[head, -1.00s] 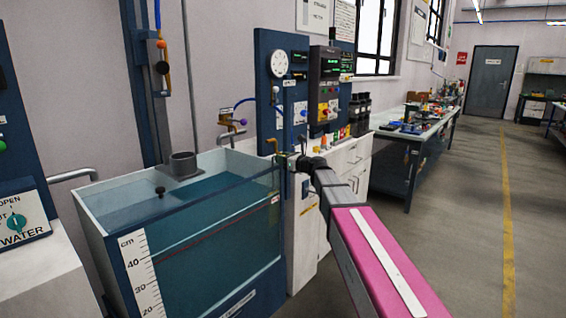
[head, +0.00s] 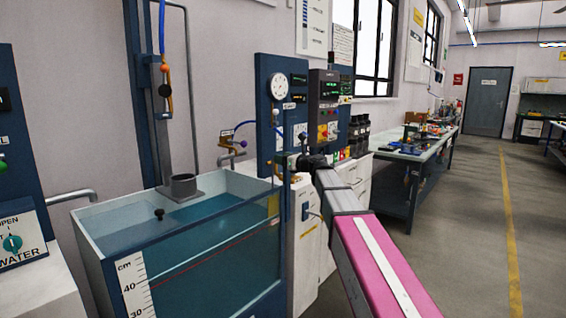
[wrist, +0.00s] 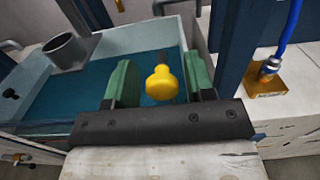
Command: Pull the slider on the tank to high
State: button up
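The tank (head: 108,262) is a glass-walled, blue-framed box of water at the left of the head view, with a centimetre scale (head: 130,288). In the wrist view, a yellow knob (wrist: 163,84) on a dark stem shows with the tank water behind it. My gripper (wrist: 160,84) is open, with one green finger on each side of the knob and a gap visible on both sides. In the head view my gripper (head: 291,161) is small and dark near the tank's far right corner. I cannot tell whether the knob is the slider.
A grey pipe (wrist: 66,50) rises from the tank. A blue post (wrist: 235,45) and a brass fitting (wrist: 267,80) with a blue hose stand right of my gripper in the wrist view. A gauge panel (head: 266,105) stands behind my gripper. The floor (head: 450,240) at right is clear.

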jog(key=shift+o, duration=0.2)
jog(key=shift+f, duration=0.15)
jog(key=shift+d, duration=0.1)
jog(key=v, duration=1)
jog(key=shift+s+d, duration=0.2)
jog(key=shift+s, duration=0.05)
jog(key=s+d+f+n+g+h, duration=0.15)
jog(key=s+f+n, duration=0.25)
jog(key=f, duration=0.6)
jog(key=s+d+f+n+g+h, duration=0.1)
jog(key=s+f+n+g+h, duration=0.15)
jog(key=f+n, duration=0.45)
jog(key=s+d+f+n+g+h, duration=0.2)
jog(key=s+f+h, duration=0.15)
jog(key=f, duration=0.85)
jog(key=s+d+f+n+g+h, duration=0.2)
jog(key=s+d+f+n, duration=0.3)
jog(key=s+f, duration=0.3)
jog(key=s+d+f+n+g+h, duration=0.3)
jog(key=s+d+f+n+h, duration=0.1)
jog(key=s+f+n, duration=0.3)
jog(key=shift+s+d+f+n+h, duration=0.35)
jog(key=shift+s+d+f, duration=0.2)
jog(key=shift+s, duration=0.3)
